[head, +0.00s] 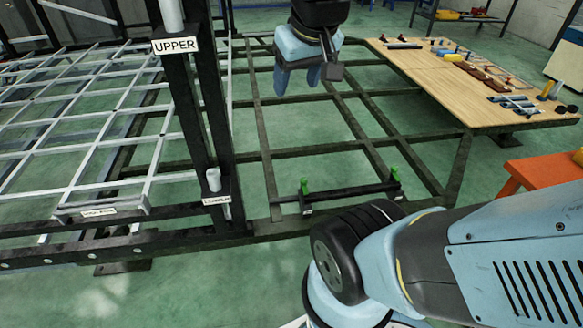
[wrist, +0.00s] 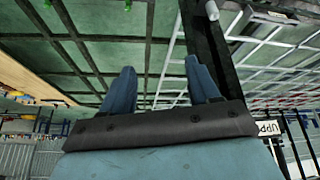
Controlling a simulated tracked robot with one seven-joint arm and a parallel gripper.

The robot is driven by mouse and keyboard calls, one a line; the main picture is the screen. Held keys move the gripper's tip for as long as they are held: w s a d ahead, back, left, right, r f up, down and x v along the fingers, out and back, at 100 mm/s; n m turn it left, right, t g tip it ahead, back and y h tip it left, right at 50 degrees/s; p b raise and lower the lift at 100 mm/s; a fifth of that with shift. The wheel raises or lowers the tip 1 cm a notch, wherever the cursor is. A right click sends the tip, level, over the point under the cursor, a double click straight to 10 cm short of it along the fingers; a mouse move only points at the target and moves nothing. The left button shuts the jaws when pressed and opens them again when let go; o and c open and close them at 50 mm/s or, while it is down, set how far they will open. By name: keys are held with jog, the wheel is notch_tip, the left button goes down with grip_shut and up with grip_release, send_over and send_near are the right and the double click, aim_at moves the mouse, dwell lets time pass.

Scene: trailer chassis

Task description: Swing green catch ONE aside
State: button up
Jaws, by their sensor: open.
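Two small green catches stand upright on a dark crossbar (head: 345,192) low on the chassis frame, a left one (head: 305,184) and a right one (head: 394,173). Small pale tags sit below them, but I cannot read which is ONE. My gripper (head: 297,86) hangs high above the frame at the top of the head view, well apart from both catches. It is open and empty; its two blue fingers also show spread in the wrist view (wrist: 160,66). Small green spots at the top edge of the wrist view look like the catches (wrist: 127,5).
A black post with UPPER (head: 176,46) and LOWER (head: 217,200) signs stands left of the crossbar. A pale grid gate (head: 95,125) lies beyond it. A wooden deck (head: 430,75) with tools is at right, near an orange bench (head: 545,178). The space above the crossbar is clear.

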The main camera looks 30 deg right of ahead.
jog(key=w+d+f+n+g+h, duration=0.1)
jog(key=w+d+f, duration=0.1)
jog(key=w, duration=0.5)
jog(key=w+d+f+g, duration=0.1)
jog(key=w+d+f, duration=0.2)
jog(key=w, duration=0.3)
jog(key=n+g+y, duration=0.1)
jog(key=n+g, duration=0.2)
jog(key=n, duration=0.2)
send_over(303, 179)
notch_tip(303, 179, down, 43)
notch_tip(303, 179, down, 14)
jog(key=shift+s+d+f, duration=0.1)
jog(key=shift+c, duration=0.3)
